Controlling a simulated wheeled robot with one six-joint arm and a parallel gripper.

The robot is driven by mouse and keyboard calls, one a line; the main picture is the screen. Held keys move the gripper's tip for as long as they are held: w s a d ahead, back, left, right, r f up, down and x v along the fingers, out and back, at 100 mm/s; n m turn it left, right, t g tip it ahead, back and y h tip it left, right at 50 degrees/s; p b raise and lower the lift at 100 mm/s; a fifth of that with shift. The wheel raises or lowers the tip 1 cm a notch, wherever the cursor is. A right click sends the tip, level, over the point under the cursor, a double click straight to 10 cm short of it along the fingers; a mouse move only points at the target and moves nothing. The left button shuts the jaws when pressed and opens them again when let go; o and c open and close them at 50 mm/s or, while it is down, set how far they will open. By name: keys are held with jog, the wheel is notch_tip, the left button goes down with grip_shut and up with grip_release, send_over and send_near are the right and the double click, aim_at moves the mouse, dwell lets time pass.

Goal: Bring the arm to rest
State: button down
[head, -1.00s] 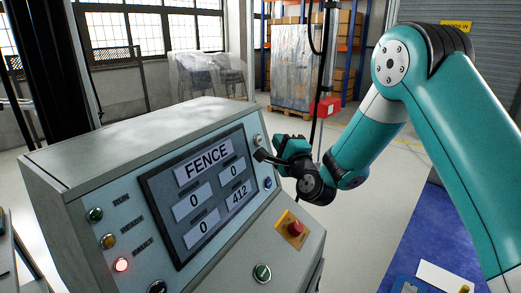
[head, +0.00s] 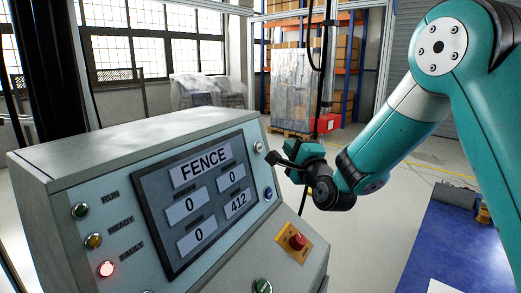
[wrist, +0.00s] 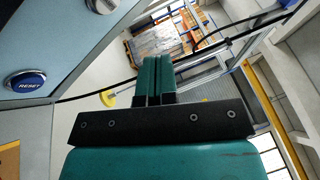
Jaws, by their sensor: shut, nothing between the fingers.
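My teal arm reaches in from the right in the head view. My gripper (head: 274,159) is at its end, close to the right edge of the control console (head: 75,151). In the wrist view the two teal fingers of my gripper (wrist: 153,66) lie side by side, shut, with nothing between them. They point out past the console toward the open floor. The blue RESET button (wrist: 25,80) shows at the left of the wrist view, apart from the fingers; in the head view it is the small blue button (head: 268,193).
The console screen (head: 197,205) reads FENCE, and the red FAULT lamp (head: 106,269) is lit. A red stop button (head: 297,241) sits on a yellow plate. A dark cable hangs beyond my gripper. Wrapped pallet goods (head: 293,90) stand behind. A blue surface (head: 455,245) is at lower right.

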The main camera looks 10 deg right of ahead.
jog(key=s+a+f+n+g+y+p, duration=0.1)
jog(key=s+a+n+g+y, duration=0.1)
jog(key=s+a+n+g, duration=0.45)
jog(key=s+a+n+g+y, duration=0.25)
jog(key=s+n+g, duration=0.25)
jog(key=s+n, duration=0.35)
jog(key=s+d+f+n+g+h, duration=0.1)
jog(key=s+n+g, duration=0.3)
jog(key=s, duration=0.7)
jog(key=s+d+f+n+g+h, duration=0.1)
jog(key=s+d+n+g+h, duration=0.1)
jog(key=s+n, duration=0.4)
jog(key=s+g+h, duration=0.1)
jog(key=s+g, duration=0.1)
jog(key=s, duration=0.3)
jog(key=shift+s+n+p, duration=0.3)
jog(key=shift+s+p, duration=0.05)
jog(key=shift+g, duration=0.25)
